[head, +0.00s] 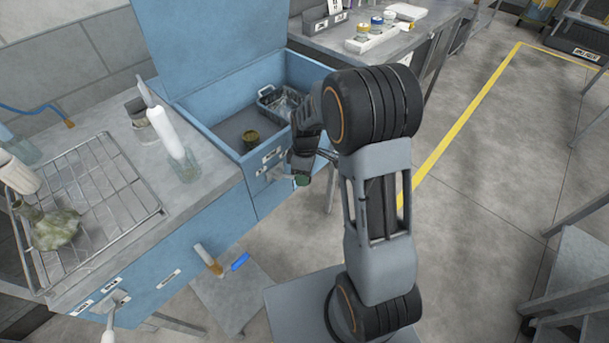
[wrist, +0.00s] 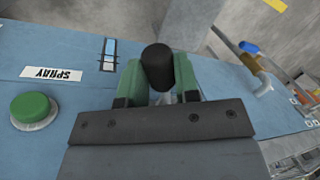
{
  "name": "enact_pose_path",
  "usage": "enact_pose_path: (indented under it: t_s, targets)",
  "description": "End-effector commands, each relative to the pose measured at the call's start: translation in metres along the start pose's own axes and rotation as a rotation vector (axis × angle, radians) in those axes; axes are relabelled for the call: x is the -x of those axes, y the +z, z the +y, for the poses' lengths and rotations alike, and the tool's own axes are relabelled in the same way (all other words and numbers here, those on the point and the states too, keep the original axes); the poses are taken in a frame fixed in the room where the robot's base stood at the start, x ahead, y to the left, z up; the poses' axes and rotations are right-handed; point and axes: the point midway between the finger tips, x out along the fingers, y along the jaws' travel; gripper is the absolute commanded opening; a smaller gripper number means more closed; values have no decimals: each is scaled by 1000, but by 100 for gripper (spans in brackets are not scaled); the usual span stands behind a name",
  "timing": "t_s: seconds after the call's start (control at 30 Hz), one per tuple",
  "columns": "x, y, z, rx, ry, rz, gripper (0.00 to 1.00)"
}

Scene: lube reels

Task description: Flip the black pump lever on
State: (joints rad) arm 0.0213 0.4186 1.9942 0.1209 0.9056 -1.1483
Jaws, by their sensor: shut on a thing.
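The black pump lever (wrist: 157,66) stands out from the blue front panel (wrist: 60,45) in the wrist view. Its rounded black knob sits between the two green fingers of my gripper (wrist: 158,82), which is shut on it. In the head view my gripper (head: 302,165) is at the front of the blue open-lidded cabinet (head: 225,75); my arm hides the lever there.
The cabinet holds a metal basket (head: 280,102) and a small olive can (head: 250,139). A wire rack (head: 105,185) and a white bottle (head: 168,132) stand on the left counter. Open floor lies to the right.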

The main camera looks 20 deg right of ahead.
Motion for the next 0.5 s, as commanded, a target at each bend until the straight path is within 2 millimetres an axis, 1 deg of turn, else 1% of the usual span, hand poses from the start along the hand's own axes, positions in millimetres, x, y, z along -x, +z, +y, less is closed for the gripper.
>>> enact_pose_path:
  t_s: [0.1,0.13,0.37,0.5]
  targets:
    - [2,-1,2,6,7,3,0]
    - [2,-1,2,6,7,3,31]
    - [1,1,2,0,4,2,53]
    - [1,1,1,-1,3,1,55]
